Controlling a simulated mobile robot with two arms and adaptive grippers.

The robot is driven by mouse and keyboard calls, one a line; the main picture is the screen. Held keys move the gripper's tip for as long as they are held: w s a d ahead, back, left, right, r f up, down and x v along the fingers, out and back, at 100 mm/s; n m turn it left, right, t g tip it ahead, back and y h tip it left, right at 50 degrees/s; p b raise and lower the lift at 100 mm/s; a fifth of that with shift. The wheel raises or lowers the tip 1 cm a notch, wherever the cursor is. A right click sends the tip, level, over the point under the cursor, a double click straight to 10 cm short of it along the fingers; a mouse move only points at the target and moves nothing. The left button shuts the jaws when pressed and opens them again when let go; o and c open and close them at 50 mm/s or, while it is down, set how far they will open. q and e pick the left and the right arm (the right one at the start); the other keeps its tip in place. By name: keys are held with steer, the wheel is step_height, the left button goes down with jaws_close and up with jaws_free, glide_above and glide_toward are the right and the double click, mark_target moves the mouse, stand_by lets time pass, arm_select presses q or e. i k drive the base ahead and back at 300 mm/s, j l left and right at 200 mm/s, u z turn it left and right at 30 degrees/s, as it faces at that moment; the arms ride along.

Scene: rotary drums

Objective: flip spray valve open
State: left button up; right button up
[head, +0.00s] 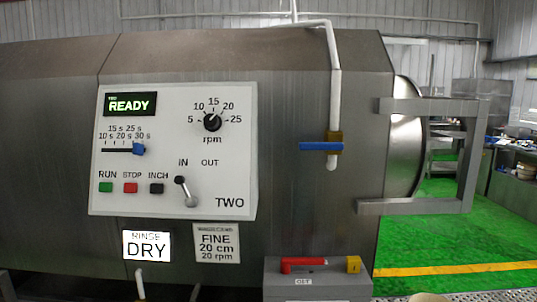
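The spray valve is a brass body (334,137) on a white vertical pipe (335,100) at the right part of the drum's front. Its blue lever (318,146) lies level, crosswise to the pipe, and points left. The pipe's short end shows just below the valve. Nothing touches the lever. Neither of my grippers is in view.
A control panel (235,185) marked TWO, with a READY display (130,104), is left of the valve. A grey box (318,282) with a red handle (303,264) sits below. A metal frame (467,160) juts out at right. Green floor (440,235) is open beyond.

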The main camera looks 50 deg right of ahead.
mark_target(336, 145)
steer(key=z, duration=1.85)
